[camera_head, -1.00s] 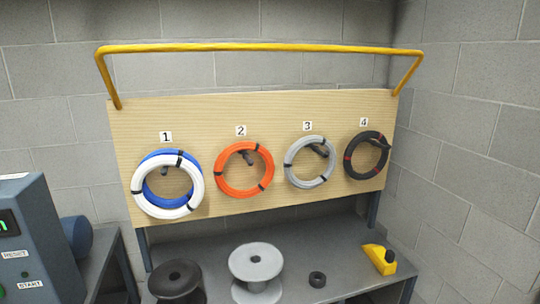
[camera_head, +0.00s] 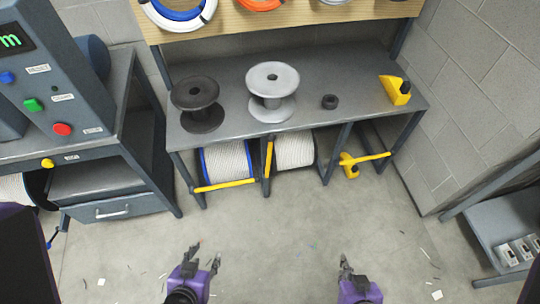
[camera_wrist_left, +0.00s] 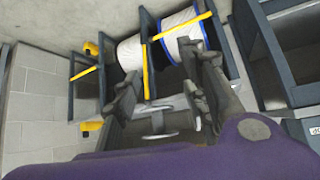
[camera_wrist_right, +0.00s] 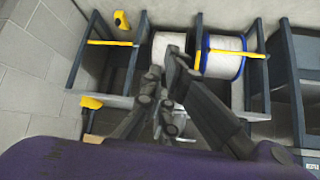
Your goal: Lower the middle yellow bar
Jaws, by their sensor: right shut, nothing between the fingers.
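The middle yellow bar (camera_head: 269,158) stands upright at a front post of the workbench, between two white cable spools. It also shows in the left wrist view (camera_wrist_left: 145,72). The left yellow bar (camera_head: 225,186) lies across the front of the blue-rimmed spool bay, and the right yellow bar (camera_head: 368,159) lies across the right bay. My left gripper (camera_head: 205,257) is open and empty, in front of the bench and left of the middle bar. My right gripper (camera_head: 344,261) is shut and empty, in front of the bench and right of it. Both are apart from the bars.
A control cabinet (camera_head: 50,85) stands left, a low shelf (camera_head: 500,222) right. The floor between is open.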

